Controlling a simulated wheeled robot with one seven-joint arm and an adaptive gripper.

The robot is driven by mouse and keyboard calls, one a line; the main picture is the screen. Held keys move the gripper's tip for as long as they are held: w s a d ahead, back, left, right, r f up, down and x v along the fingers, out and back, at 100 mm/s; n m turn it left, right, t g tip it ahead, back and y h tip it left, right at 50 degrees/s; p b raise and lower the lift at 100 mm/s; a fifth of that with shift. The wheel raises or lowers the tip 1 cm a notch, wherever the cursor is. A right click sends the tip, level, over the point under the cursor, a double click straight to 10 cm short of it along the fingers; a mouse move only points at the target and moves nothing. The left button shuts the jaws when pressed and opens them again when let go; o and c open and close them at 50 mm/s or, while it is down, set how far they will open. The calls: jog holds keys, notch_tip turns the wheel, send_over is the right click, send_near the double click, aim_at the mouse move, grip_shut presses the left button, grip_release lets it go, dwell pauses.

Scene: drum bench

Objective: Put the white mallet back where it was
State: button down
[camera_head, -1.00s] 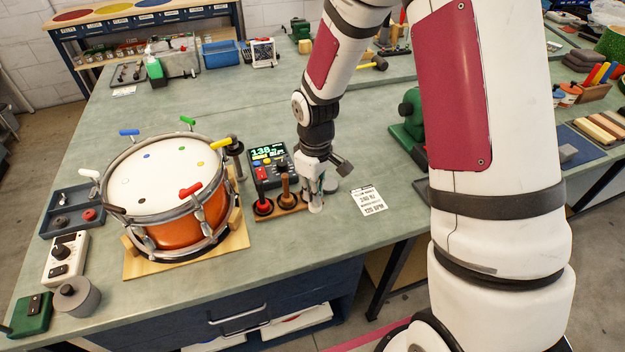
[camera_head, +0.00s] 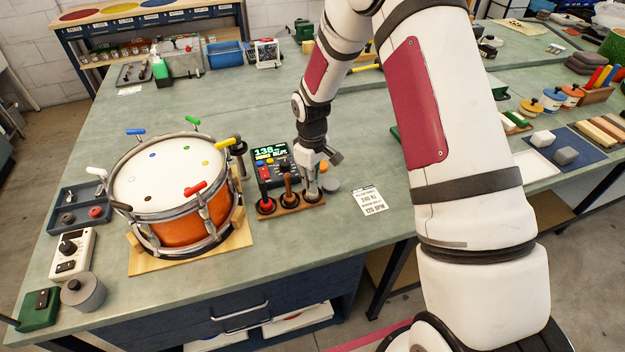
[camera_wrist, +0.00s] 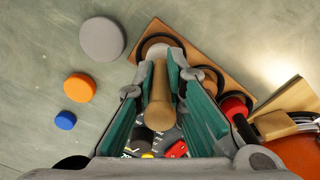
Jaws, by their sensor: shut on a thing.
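My gripper (camera_head: 311,184) is over the right end of a small wooden rack (camera_head: 276,211) beside the drum. In the wrist view its green-padded fingers (camera_wrist: 160,72) are shut on a tan handle, which I take for the white mallet (camera_wrist: 160,110). The handle stands roughly upright, in line with the ring at the rack's end (camera_wrist: 139,42). A brown-handled mallet (camera_head: 288,186) stands in the middle spot, a red one (camera_head: 264,190) in the left spot.
The orange drum (camera_head: 176,232) with coloured pegs stands left of the rack. A control box with a green display (camera_head: 268,152) is just behind it. Grey (camera_wrist: 102,38), orange (camera_wrist: 80,88) and blue (camera_wrist: 65,120) discs lie near my gripper. A white card (camera_head: 370,199) lies to the right.

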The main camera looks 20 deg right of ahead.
jog(key=shift+f, duration=0.1)
jog(key=c, duration=1.7)
grip_release()
jog(key=shift+o, duration=0.2)
notch_tip(320, 180, up, 13)
jog(key=shift+f+b, duration=0.2)
jog(key=shift+b, duration=0.45)
jog(key=s+r+m+t, duration=0.25)
jog(key=s+r, duration=0.75)
jog(key=r, duration=0.5)
jog(key=s+r+m+t, duration=0.1)
jog(key=s+r+m, duration=0.1)
jog(key=s, duration=0.7)
jog(key=s+r+m+t, duration=0.2)
jog(key=s+r, duration=0.2)
jog(key=s, duration=0.5)
jog(key=shift+s+m, duration=0.15)
jog(key=shift+m, duration=0.2)
